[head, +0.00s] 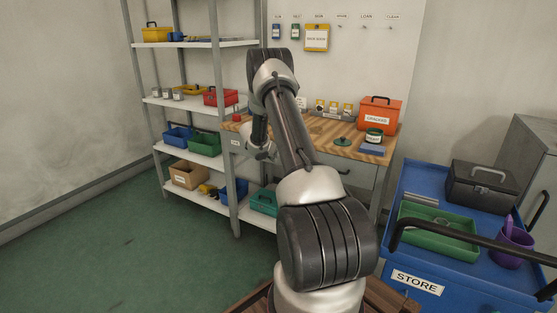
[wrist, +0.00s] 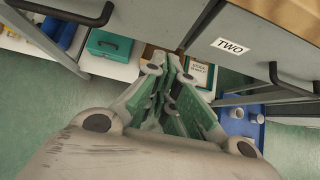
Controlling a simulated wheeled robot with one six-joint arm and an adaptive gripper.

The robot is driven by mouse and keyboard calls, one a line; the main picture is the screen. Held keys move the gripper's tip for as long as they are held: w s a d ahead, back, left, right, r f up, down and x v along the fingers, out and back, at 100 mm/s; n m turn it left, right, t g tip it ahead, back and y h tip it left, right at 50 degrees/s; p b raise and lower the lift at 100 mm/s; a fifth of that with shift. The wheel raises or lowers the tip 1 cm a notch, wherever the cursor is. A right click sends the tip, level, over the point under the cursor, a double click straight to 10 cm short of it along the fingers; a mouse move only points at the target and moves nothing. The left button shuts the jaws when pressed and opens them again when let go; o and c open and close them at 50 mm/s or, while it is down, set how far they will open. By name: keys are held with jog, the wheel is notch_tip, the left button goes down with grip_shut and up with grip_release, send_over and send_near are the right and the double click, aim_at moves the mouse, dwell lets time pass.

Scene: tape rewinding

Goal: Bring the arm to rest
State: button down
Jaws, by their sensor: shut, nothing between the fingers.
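My gripper (wrist: 178,72) is in the middle of the wrist view, its green-padded fingers together and empty. It points past the workbench's front, near a drawer front labelled TWO (wrist: 232,47). In the head view my arm rises from the bottom, bends over at the top and comes down in front of the workbench (head: 352,152). The arm hides part of the bench and shelf, and the fingertips are not clear there.
A shelf rack (head: 200,100) with bins stands at left. A blue cart labelled STORE (head: 425,170) is close at right, carrying a green tray (head: 412,212), a dark toolbox (head: 480,190) and a purple cup (head: 508,252). An orange toolbox (head: 379,112) stands on the bench. Green floor is clear at left.

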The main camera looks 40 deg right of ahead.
jog(key=v, duration=0.5)
jog(key=shift+s+a+r, duration=0.15)
jog(key=shift+a+r, duration=0.05)
jog(key=shift+a, duration=0.15)
jog(key=s+d+f+m+g, duration=0.1)
jog(key=s+f+m+g, duration=0.15)
jog(key=s+m, duration=0.4)
jog(key=s+a+r+m+g+y, duration=0.1)
jog(key=s+a+r+m, duration=0.1)
jog(key=s+r+m, duration=0.3)
jog(key=s+a+r+m+g, duration=0.1)
jog(key=s+a+r+g, duration=0.1)
jog(key=s, duration=0.5)
jog(key=s+a+r+m+t+y, duration=0.3)
jog(key=s+a+r, duration=0.8)
jog(key=a, duration=0.4)
jog(key=s+a+r+m+t+y, duration=0.4)
jog(key=s+a+r+m, duration=0.2)
jog(key=s+a+r, duration=0.6)
jog(key=s+a, duration=0.2)
jog(key=shift+a+r, duration=0.15)
jog(key=shift+a, duration=0.25)
